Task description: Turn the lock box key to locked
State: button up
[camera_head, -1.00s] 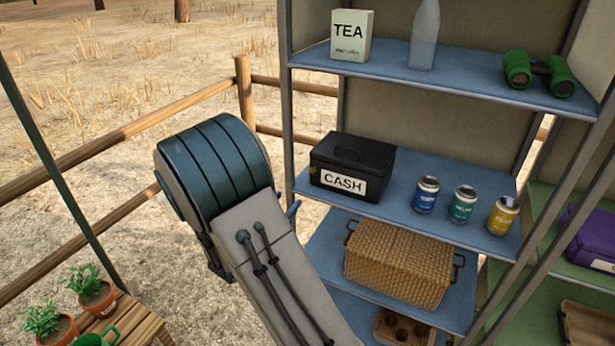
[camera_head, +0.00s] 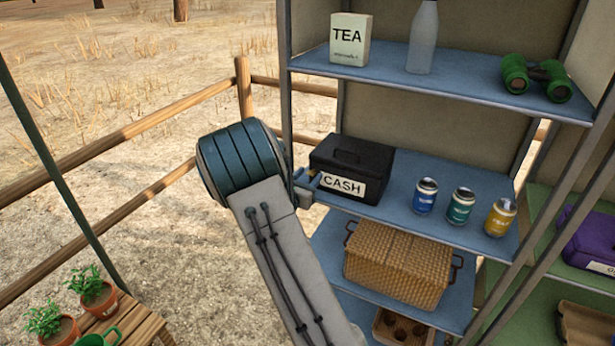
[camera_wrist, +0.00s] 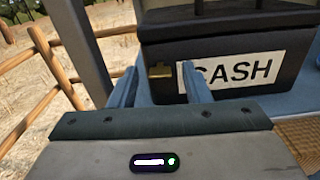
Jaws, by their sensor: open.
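The black lock box (camera_head: 352,163), labelled CASH, sits on the left of the middle blue shelf. It fills the upper right of the wrist view (camera_wrist: 290,48). A small brass key or lock piece (camera_wrist: 160,71) shows on its front, left of the label. My gripper (camera_wrist: 157,85) is open in front of the box, with one blue finger on each side of the brass piece as seen from the wrist. The right finger covers the start of the label. I cannot tell whether either finger touches the piece. In the head view my arm hides most of the gripper.
Blue, teal and yellow cans (camera_head: 460,206) stand right of the box on the same shelf (camera_head: 398,192). A wicker basket (camera_head: 398,265) is on the shelf below. A shelf post (camera_wrist: 82,45) rises left of the gripper. A wooden fence (camera_head: 120,140) runs behind at left.

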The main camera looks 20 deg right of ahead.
grip_shut()
jog(key=shift+f+b, duration=0.15)
jog(key=shift+b, duration=0.35)
jog(key=shift+f+m+b, duration=0.1)
jog(key=shift+m+b, duration=0.6)
jog(key=shift+b, duration=0.2)
jog(key=m+b, duration=1.6)
jog(key=b, duration=1.6)
jog(key=shift+r, duration=0.2)
